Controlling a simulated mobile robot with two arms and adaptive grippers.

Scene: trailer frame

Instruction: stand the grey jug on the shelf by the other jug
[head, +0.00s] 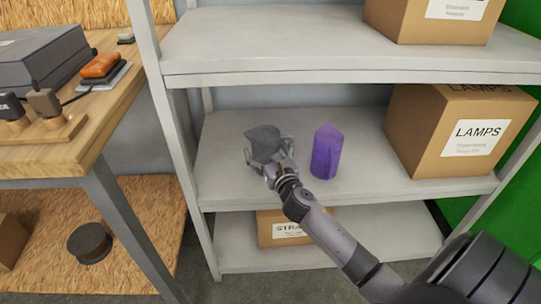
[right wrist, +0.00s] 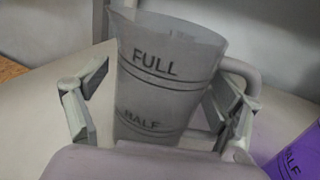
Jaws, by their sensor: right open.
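The grey jug (head: 264,140) stands upright on the middle shelf (head: 350,185), left of the purple jug (head: 326,152). In the right wrist view the grey jug (right wrist: 165,75) shows the marks FULL and HALF, with its handle on the right. My right gripper (head: 268,165) is open, with one finger on each side of the grey jug. In the right wrist view gaps show between the fingers (right wrist: 160,105) and the jug. The purple jug (right wrist: 296,155) shows at the lower right there. The jug's base is hidden by my gripper. My left gripper is not in view.
A LAMPS box (head: 460,130) stands on the same shelf at the right. Another box (head: 430,20) is on the shelf above, and one (head: 285,228) is below. A shelf upright (head: 175,120) and a wooden workbench (head: 100,125) are at the left.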

